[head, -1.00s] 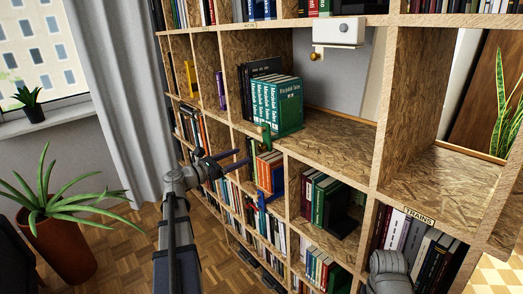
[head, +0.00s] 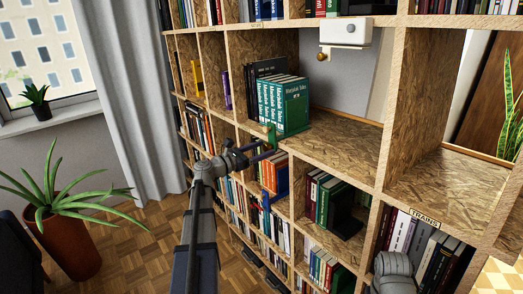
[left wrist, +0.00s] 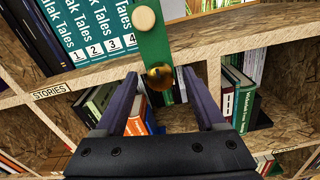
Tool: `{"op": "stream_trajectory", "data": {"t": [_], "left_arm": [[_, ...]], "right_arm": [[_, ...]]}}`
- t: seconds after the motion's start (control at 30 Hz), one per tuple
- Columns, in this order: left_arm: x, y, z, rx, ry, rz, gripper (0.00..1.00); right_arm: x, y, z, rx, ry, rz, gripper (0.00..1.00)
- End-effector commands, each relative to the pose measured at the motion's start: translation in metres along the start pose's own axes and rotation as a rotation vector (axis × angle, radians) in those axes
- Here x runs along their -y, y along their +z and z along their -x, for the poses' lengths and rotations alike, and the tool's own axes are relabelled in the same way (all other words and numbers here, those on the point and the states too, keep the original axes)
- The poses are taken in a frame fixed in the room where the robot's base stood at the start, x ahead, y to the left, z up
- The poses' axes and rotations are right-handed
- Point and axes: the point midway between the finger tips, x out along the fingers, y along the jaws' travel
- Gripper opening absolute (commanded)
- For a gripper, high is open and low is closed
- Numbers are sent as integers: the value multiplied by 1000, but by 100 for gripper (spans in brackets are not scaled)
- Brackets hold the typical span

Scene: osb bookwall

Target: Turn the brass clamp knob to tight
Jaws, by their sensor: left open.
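A green clamp (left wrist: 153,45) sits on the front edge of the shelf board, with a pale round disc on its upper part. Its brass knob (left wrist: 159,76) shows between the fingertips of my left gripper (left wrist: 160,82) in the left wrist view. The gripper is open, one purple finger on each side of the knob; I cannot tell whether either touches it. In the head view the green clamp (head: 271,134) is small at the shelf edge, my left gripper (head: 265,151) just in front of it. My right gripper is out of view.
Teal books (head: 282,103) stand on the shelf behind the clamp. Orange and blue books (head: 273,172) stand in the compartment below. A white box (head: 344,32) with a brass knob hangs higher up. The shelf right of the teal books is bare.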

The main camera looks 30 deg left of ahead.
Motion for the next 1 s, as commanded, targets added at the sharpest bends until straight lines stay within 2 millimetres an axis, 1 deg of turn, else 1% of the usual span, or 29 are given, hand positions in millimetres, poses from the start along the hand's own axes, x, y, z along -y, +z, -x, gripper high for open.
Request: {"op": "stream_trajectory", "data": {"t": [0.07, 0.7, 1.0], "left_arm": [[0, 0, 0, 0, 0, 0, 72], [0, 0, 0, 0, 0, 0, 0], [0, 0, 0, 0, 0, -10, 0]], "right_arm": [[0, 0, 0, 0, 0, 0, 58], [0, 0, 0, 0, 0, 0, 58], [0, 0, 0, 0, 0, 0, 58]]}}
